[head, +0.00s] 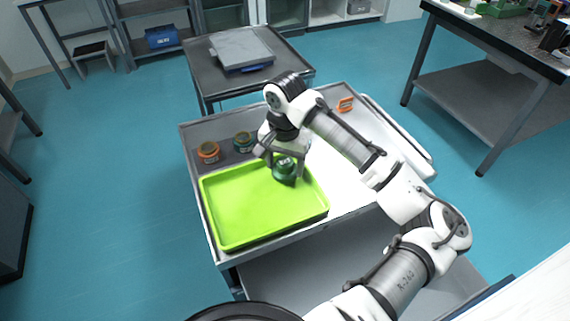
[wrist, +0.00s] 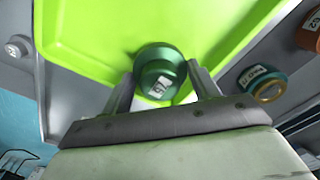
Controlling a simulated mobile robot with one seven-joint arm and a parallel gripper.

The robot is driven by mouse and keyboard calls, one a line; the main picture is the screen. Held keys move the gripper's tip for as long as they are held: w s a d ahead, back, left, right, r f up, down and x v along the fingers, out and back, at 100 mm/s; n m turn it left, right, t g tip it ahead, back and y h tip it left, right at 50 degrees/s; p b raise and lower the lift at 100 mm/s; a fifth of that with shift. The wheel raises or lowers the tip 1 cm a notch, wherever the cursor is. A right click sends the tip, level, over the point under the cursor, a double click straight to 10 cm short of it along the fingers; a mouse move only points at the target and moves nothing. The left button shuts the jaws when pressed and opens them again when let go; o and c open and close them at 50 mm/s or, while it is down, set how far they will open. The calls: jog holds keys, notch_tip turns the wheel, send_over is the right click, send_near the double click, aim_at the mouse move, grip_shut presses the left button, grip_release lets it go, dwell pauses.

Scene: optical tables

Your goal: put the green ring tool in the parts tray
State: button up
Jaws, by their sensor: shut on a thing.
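The green ring tool (head: 285,170) is between the fingers of my gripper (head: 282,168), which is shut on it. In the wrist view the tool (wrist: 160,72) shows as a dark green round body with a small white label, gripped from both sides by my gripper (wrist: 168,85). The parts tray (head: 262,205) is bright lime green and shallow, and lies on the cart top. The held tool is over the tray's upper right part. The tray also fills much of the wrist view (wrist: 100,30). I cannot tell how high the tool is above the tray floor.
An orange ring tool (head: 208,152) and a teal ring tool (head: 243,141) stand on the cart behind the tray. An orange part (head: 345,104) lies at the cart's far right. A dark table (head: 262,80) with a grey case stands behind.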

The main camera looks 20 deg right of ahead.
aim_at(285, 161)
jog(key=shift+f, duration=0.7)
jog(key=shift+f, duration=0.2)
jog(key=o, duration=1)
jog(key=shift+r, duration=0.1)
jog(key=shift+o, duration=0.2)
notch_tip(285, 161, up, 12)
jog(key=b, duration=0.2)
jog(key=shift+r, duration=0.15)
